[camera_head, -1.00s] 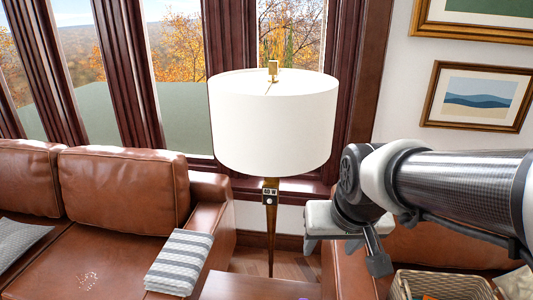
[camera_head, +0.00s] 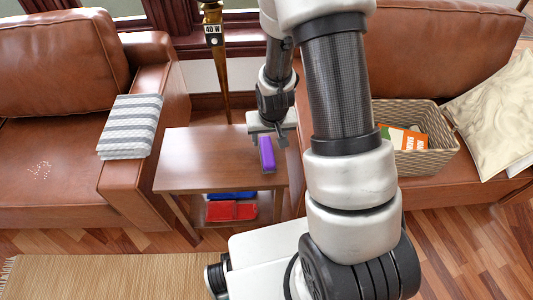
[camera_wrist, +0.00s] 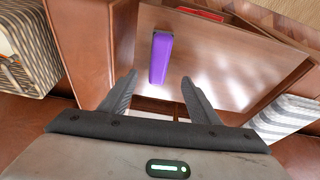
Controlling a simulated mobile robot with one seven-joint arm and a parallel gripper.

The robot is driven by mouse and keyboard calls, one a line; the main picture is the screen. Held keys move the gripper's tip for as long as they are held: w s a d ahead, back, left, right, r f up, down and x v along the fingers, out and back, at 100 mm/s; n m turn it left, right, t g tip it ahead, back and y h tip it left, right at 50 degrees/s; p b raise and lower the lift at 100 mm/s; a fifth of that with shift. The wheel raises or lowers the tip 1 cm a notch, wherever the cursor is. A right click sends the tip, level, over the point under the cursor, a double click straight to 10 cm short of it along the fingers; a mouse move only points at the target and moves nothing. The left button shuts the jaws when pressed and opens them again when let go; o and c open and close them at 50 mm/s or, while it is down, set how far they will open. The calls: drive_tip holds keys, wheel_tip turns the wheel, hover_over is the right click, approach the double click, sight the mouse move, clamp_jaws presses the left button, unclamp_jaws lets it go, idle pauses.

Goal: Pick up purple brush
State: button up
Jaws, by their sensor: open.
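The purple brush (camera_head: 267,154) lies on the top of the small wooden side table (camera_head: 190,160), near its right edge. In the wrist view the purple brush (camera_wrist: 161,58) shows as a long block just beyond the fingertips. My gripper (camera_head: 268,146) hangs over the right part of the table top, at the brush. In the wrist view my gripper (camera_wrist: 158,88) has its two fingers spread apart with nothing between them, and the brush lies ahead of the gap. I cannot tell the exact height of the fingers above the table.
A red item (camera_head: 230,210) and a blue item (camera_head: 230,194) lie on the table's lower shelf. A striped blanket (camera_head: 130,126) lies on the left sofa's arm. A wicker basket (camera_head: 428,160) sits on the right sofa. A lamp pole (camera_head: 220,75) stands behind the table.

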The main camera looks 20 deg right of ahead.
drive_tip(key=b, duration=0.1)
hover_over(267, 150)
drive_tip(key=s, duration=0.3)
wheel_tip(267, 150, down, 6)
drive_tip(key=shift+w+a, duration=0.15)
drive_tip(key=shift+w+b+x, duration=0.15)
drive_tip(key=shift+b+x, duration=0.2)
drive_tip(key=shift+x, duration=1.05)
drive_tip(key=shift+w+b+x, duration=0.15)
drive_tip(key=shift+b+x, duration=0.15)
drive_tip(key=shift+x, duration=1.05)
drive_tip(key=shift+r, duration=0.15)
drive_tip(key=c, duration=1.2)
wheel_tip(267, 150, up, 10)
drive_tip(key=p, duration=0.2)
